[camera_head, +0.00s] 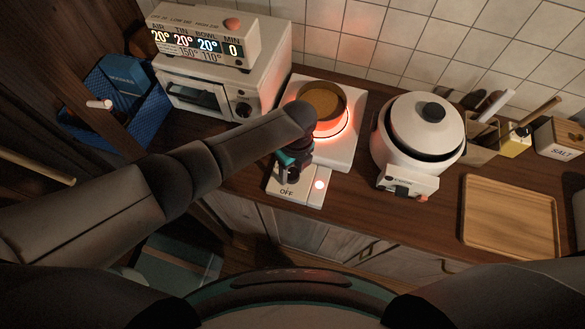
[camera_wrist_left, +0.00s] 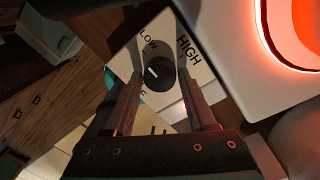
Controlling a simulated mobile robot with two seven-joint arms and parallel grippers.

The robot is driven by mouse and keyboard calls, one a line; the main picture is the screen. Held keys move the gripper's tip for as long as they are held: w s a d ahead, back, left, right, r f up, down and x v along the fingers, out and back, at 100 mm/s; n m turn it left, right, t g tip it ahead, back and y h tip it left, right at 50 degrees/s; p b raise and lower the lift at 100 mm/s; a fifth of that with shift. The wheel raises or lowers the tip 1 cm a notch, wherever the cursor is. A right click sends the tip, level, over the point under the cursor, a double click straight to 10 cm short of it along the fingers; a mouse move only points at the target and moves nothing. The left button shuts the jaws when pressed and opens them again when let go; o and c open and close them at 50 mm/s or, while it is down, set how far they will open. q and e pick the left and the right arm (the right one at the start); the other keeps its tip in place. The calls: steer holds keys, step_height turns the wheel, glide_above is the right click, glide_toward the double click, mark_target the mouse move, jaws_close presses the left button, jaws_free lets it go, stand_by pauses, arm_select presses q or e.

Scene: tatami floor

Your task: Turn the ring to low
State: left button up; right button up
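The cooking ring (camera_head: 338,134) glows red-orange on a white hob plate, with a brown-topped round pan (camera_head: 322,98) on it. My left gripper (camera_head: 291,168) is over the panel and hides the knob in the head view. In the left wrist view, the black knob (camera_wrist_left: 160,74) shows between the open fingers, with LOW and HIGH printed beyond it. Its white pointer mark is visible. Whether the fingers touch the knob I cannot tell. My right gripper is not in view.
A white toaster oven (camera_head: 240,85) with a display box on top stands left of the hob. A white rice cooker (camera_head: 420,125) stands close on the right. A wooden tray (camera_head: 510,215) lies farther right. A blue basket (camera_head: 140,120) is at the far left.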

mark_target(296, 171)
arm_select(q)
steer(key=o, duration=0.3)
steer(key=shift+o, duration=0.2)
step_height(296, 171, up, 15)
steer(key=p, duration=0.2)
steer(key=shift+w+d+r, duration=0.15)
steer(key=shift+w+d, duration=0.2)
steer(key=shift+d, duration=0.05)
steer(key=shift+s, duration=0.1)
